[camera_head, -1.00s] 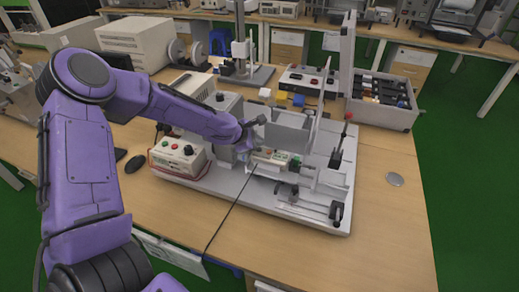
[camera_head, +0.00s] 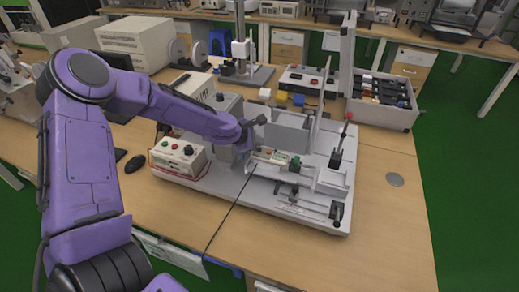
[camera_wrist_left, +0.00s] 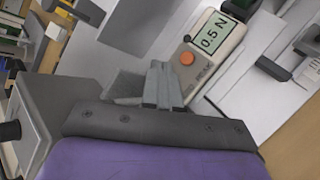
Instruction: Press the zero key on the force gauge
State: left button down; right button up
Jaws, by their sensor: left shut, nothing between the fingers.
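The force gauge (camera_wrist_left: 210,57) is a light grey box with a lit display reading 0.5 N (camera_wrist_left: 213,38) in the left wrist view. A round orange key (camera_wrist_left: 187,58) sits on its face below the display; I cannot read its label. In the head view the gauge (camera_head: 280,160) lies on the test stand, partly behind my gripper. My left gripper (camera_wrist_left: 160,70) is shut and empty. Its fingertips appear just left of the orange key in the wrist view; I cannot tell whether they touch the gauge. My right gripper is not in view.
The grey stand base (camera_head: 235,187) carries a vertical plate (camera_head: 289,133), a lever (camera_head: 338,147) and a clamp. A control box (camera_head: 178,158) with red and green buttons stands at left. A crate (camera_head: 382,112) stands behind right.

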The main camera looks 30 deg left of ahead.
pick_arm(q)
jog(key=shift+f, duration=0.4)
jog(key=shift+f+b, duration=0.25)
jog(key=shift+b, duration=0.1)
jog(key=shift+s+f, duration=0.25)
jog(key=shift+f, duration=0.05)
dwell(0.7)
jog(key=shift+r, duration=0.1)
jog(key=shift+w+r+p, duration=0.3)
jog(key=shift+r+p, duration=0.35)
jog(key=shift+p, duration=0.05)
